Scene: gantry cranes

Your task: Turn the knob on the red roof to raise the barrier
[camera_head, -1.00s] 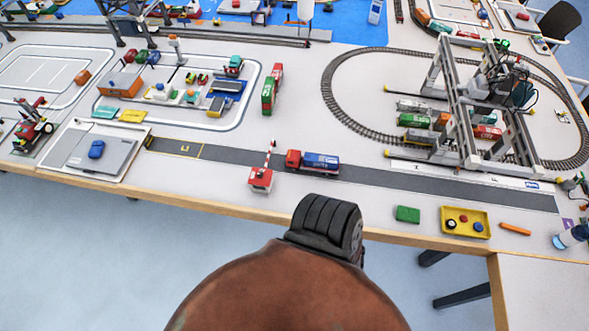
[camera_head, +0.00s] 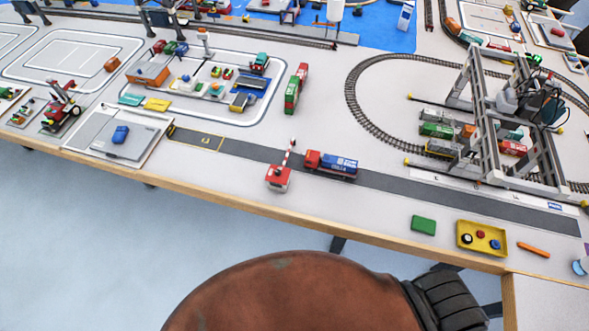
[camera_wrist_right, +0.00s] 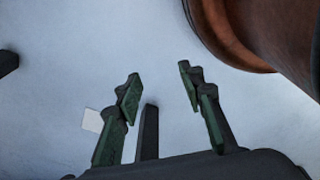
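The small booth with the red roof (camera_head: 278,179) stands on the table beside the near edge of the grey road. The red-and-white barrier (camera_head: 289,152) stands steeply at its back, leaning a little to the right. A knob on the roof is too small to make out clearly. My right gripper (camera_wrist_right: 160,78) shows in the right wrist view, its two green-padded fingers apart with only pale floor between them. Neither gripper shows in the head view. My left gripper is out of view.
A red and blue truck (camera_head: 332,164) stands on the road (camera_head: 400,185) just right of the booth. A green block (camera_head: 423,225) and a yellow tray (camera_head: 481,239) lie near the front edge. The grey gantry crane (camera_head: 490,130) stands at right. Table in front of the booth is clear.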

